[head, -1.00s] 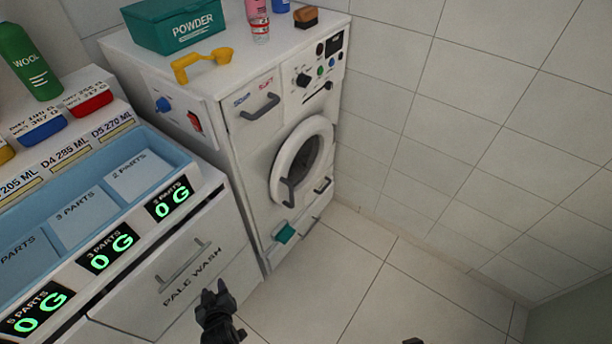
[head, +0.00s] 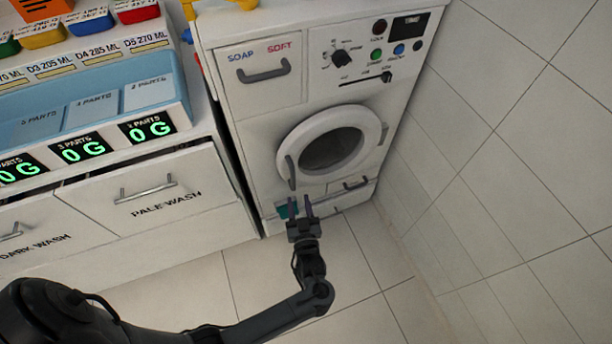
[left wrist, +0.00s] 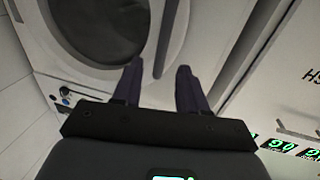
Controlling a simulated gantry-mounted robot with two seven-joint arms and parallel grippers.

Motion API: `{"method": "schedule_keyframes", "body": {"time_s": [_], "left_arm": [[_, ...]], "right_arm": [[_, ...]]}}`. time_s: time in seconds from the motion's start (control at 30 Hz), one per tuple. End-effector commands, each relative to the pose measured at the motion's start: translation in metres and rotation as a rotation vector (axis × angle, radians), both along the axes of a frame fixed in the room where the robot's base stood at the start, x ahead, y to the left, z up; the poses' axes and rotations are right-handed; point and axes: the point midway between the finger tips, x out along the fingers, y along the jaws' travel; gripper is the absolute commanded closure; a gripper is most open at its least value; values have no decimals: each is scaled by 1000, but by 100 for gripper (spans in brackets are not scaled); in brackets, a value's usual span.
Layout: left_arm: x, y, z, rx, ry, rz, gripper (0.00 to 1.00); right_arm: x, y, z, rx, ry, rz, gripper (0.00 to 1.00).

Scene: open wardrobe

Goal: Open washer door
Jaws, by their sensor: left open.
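The washer (head: 255,120) is a white front-loader with a round white door (head: 368,120) around dark glass. The door looks closed. Its dark grey bar handle (head: 291,172) stands upright on the left of the ring. My left gripper (head: 300,203) is open and empty, just below the handle in the head view. In the left wrist view, the two dark fingers (left wrist: 158,82) point at the door, and the handle (left wrist: 165,45) shows beyond the tips, between them in the picture. I see no contact. My right gripper is not in view.
A drawer unit (head: 165,215) with scale displays and a blue tray stands left of the washer. A soap drawer handle (head: 264,74) and control knobs (head: 341,58) are above the door. A tiled wall (head: 490,130) closes the right. The floor (head: 350,260) in front is clear.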

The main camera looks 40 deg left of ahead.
Motion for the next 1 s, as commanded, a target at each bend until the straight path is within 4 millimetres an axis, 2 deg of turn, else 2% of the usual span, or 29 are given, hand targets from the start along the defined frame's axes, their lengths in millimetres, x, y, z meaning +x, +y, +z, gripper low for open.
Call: {"method": "schedule_keyframes", "body": {"time_s": [0.4,0.6,1.0], "left_arm": [[44,47,-2,1,-1,1,58],[61,64,-1,1,-1,-1,58],[68,72,0,-3,1,0,58]], "right_arm": [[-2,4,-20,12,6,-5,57],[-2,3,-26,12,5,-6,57],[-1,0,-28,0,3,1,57]]}}
